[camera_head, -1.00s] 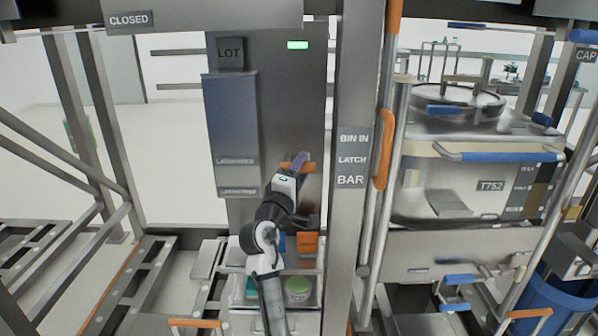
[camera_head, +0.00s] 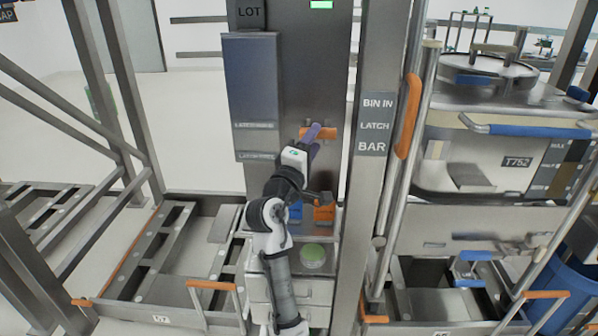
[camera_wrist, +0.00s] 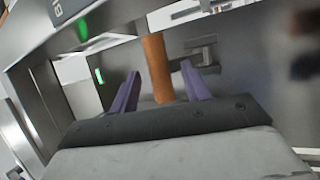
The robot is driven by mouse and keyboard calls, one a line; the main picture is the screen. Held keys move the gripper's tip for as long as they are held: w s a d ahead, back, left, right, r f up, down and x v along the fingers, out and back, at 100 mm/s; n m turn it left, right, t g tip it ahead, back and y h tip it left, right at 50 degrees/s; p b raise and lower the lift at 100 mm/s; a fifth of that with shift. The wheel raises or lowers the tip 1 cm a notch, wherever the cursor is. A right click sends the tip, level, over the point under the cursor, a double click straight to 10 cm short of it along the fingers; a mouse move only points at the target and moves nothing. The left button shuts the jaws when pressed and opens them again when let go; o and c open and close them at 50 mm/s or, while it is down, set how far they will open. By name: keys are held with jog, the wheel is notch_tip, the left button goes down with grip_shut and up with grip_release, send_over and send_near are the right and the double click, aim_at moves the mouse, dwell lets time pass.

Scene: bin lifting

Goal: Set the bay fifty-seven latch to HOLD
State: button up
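My gripper (camera_head: 314,133) has purple fingers and reaches up to an orange handle (camera_head: 328,134) on the grey metal column. In the wrist view my gripper (camera_wrist: 160,68) is open. Its two fingers stand apart on either side of the upright orange handle (camera_wrist: 156,66), with a gap on each side. I cannot tell whether it touches the handle. A bay plate reading 57 (camera_head: 161,319) is on the floor frame at lower left. Any HOLD marking is too small or hidden to read.
A BIN IN LATCH BAR post (camera_head: 370,190) stands close to the right of my gripper. A blue-grey panel (camera_head: 251,85) hangs to its left. Below is a cabinet with a green round button (camera_head: 313,254). A metal bin marked T752 (camera_head: 475,150) stands at right.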

jog(key=f+b+v, duration=0.1)
jog(key=b+v, duration=0.1)
jog(key=v, duration=0.7)
